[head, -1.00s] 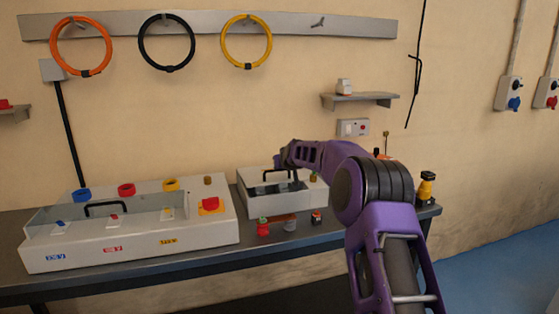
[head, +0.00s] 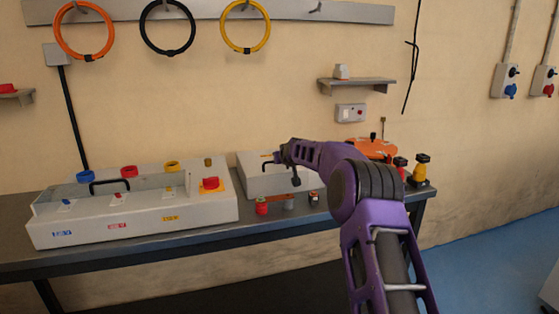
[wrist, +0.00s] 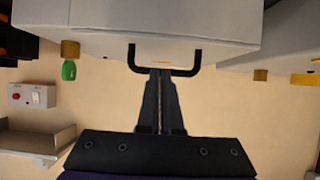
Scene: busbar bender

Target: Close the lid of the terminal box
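The terminal box seems to be the smaller pale box (head: 252,187) at the middle of the bench in the head view. Its pale lid (wrist: 190,45) shows in the wrist view with a black handle (wrist: 183,73). No dark opening shows in the box now; whether the lid lies fully flat I cannot tell. My gripper (wrist: 161,74) has its two fingers together, tips at the middle of the handle bar. The fingers lie side by side along the bar, and I see no grip around it. In the head view my gripper (head: 278,158) is at the box's top, partly hiding it.
A larger box (head: 130,226) with a clear lid and black handle stands left on the bench (head: 215,236). Small red, grey and dark parts (head: 261,206) stand before the smaller box. A wall shelf (head: 357,85) is above.

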